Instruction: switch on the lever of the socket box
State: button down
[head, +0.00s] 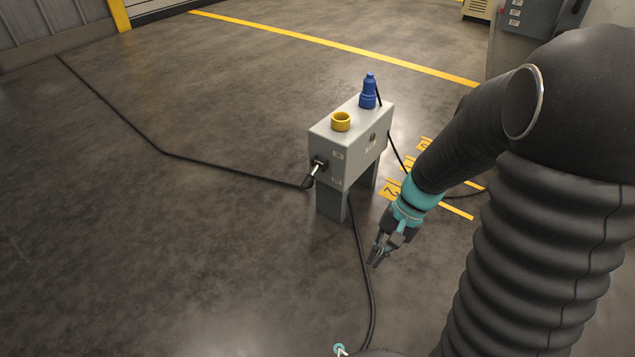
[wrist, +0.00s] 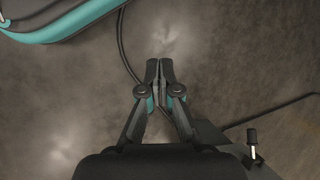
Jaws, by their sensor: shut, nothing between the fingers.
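The grey socket box (head: 352,140) stands on legs on the floor in the head view. Its lever (head: 314,171) is on the narrow left face, with a bright rod and a black knob at the lower, outer end. The lever also shows in the wrist view (wrist: 253,144), at the lower right. My gripper (head: 375,261) is to the right of and below the box in the head view, apart from it, pointing down. In the wrist view its fingers (wrist: 160,70) are together at the tips with nothing between them, to the left of the lever.
Black cables (head: 235,173) run over the floor, one passing below my gripper. Yellow floor markings (head: 391,189) lie behind the gripper.

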aim_at(312, 176)
jog(key=w+a+f+m+t+y, duration=0.2)
jog(key=w+a+f+m+y, duration=0.3)
jog(key=w+f, duration=0.4)
jog(key=w+a+f+m+t+y, duration=0.2)
jog(key=w+f+m+t+y, duration=0.15)
jog(key=w+f+m, duration=0.45)
jog(key=w+d+m+t, duration=0.2)
jog(key=w+d+t, duration=0.1)
jog(key=w+t, duration=0.5)
jog(key=w, duration=0.3)
jog(key=shift+w+d+y+p, duration=0.25)
jog(key=shift+d+y+p, duration=0.05)
jog(key=shift+y+p, duration=0.1)
jog(key=w+a+r, duration=0.2)
jog(key=w+a, duration=0.3)
jog(key=a, duration=0.5)
jog(key=shift+w+r+b, duration=0.2)
jog(key=shift+r+b, duration=0.2)
